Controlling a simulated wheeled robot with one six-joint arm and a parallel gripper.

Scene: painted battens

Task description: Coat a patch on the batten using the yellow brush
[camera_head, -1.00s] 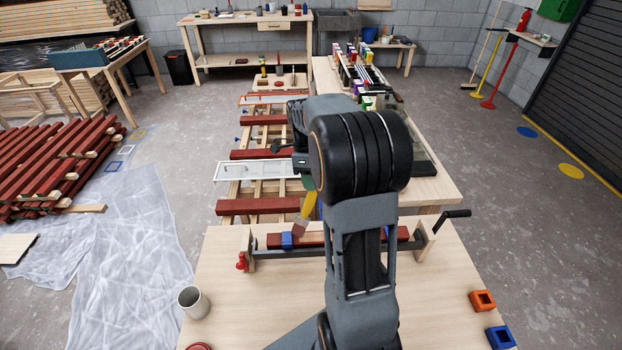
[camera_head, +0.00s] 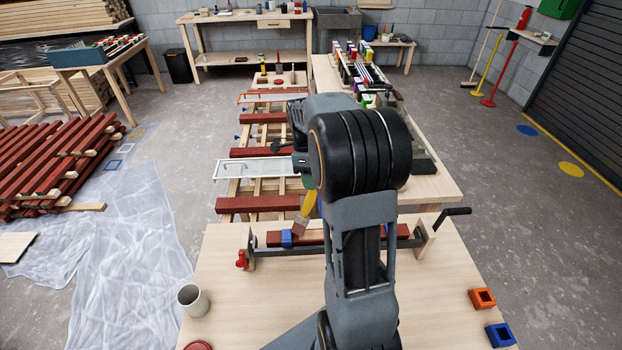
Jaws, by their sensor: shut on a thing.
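The yellow brush (camera_head: 309,203) hangs bristles-down from my gripper (camera_head: 306,178), which is shut on its handle. The brush tilts, its bristle end to the lower left. The red-brown batten (camera_head: 273,240) lies across a clamp fixture on the near table. My arm hides the middle of the batten and most of the gripper.
The near table (camera_head: 222,290) carries a grey cup (camera_head: 193,300), an orange square block (camera_head: 482,299) and a blue square block (camera_head: 500,335). Behind, more red battens (camera_head: 258,204) lie on a rack.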

